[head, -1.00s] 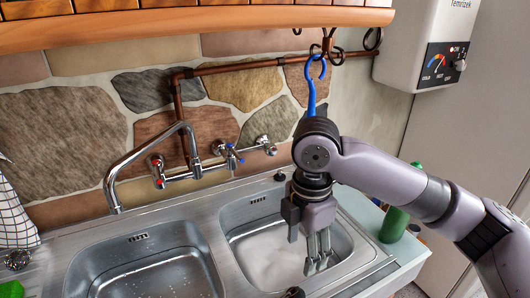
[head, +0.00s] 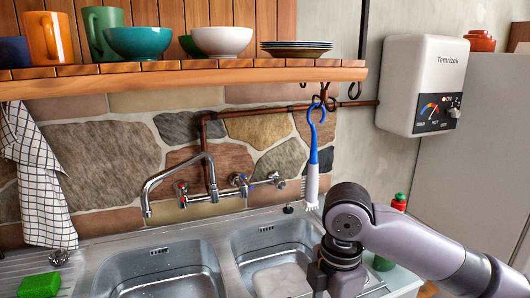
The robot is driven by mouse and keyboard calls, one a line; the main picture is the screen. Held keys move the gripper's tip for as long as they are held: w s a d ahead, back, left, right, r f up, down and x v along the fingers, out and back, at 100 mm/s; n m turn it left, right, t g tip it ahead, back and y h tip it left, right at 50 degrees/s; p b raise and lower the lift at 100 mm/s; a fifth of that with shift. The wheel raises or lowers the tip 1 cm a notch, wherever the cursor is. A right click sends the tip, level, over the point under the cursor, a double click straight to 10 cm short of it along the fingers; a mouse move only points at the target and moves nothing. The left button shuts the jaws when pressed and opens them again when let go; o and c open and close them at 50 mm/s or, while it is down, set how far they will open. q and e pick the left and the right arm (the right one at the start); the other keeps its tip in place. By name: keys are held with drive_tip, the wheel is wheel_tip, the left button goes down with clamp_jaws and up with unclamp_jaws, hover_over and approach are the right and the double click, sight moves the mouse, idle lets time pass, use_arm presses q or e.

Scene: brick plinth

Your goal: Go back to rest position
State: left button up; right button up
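My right arm comes in from the right, and my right gripper (head: 338,280) points down at the bottom edge, in front of the right sink basin. Its fingertips are cut off by the frame, so I cannot tell whether it is open or shut. A blue and white brush (head: 313,160) hangs by its hooked handle from the hooks below the shelf, just above and left of my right arm's joint, and looks clear of the gripper. My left gripper is not in view.
A double steel sink (head: 160,246) with a wall tap (head: 205,185) lies below. A wooden shelf (head: 190,76) holds bowls, mugs and plates. A checked towel (head: 37,170) hangs left above a green sponge (head: 40,285). A water heater (head: 425,80) and green bottle (head: 384,262) are right.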

drive_tip(key=s+a+f+m+t+y, duration=0.1)
drive_tip(key=s+a+f+m+y, duration=0.2)
drive_tip(key=f, duration=0.4)
drive_tip(key=s+a+f+m+t+y, duration=0.1)
drive_tip(key=s+a+f+m+y, duration=0.1)
drive_tip(key=a+f+m, duration=0.4)
drive_tip(key=s+d+f+m+t+h, duration=0.1)
drive_tip(key=s+d+f+m+h, duration=0.2)
drive_tip(key=s+d+f+m, duration=0.45)
drive_tip(key=s+d+f+m+h, duration=0.2)
drive_tip(key=s+d+f+m, duration=0.25)
drive_tip(key=d, duration=0.65)
drive_tip(key=s+f+n+g, duration=0.1)
drive_tip(key=s+f, duration=0.2)
drive_tip(key=f, duration=2.5)
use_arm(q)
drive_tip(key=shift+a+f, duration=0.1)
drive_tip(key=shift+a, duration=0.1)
use_arm(e)
drive_tip(key=s+d+f+g, duration=0.1)
drive_tip(key=s+d+f, duration=0.1)
drive_tip(key=s+f, duration=1.2)
drive_tip(key=shift+s+d, duration=0.15)
drive_tip(key=shift+s, duration=0.85)
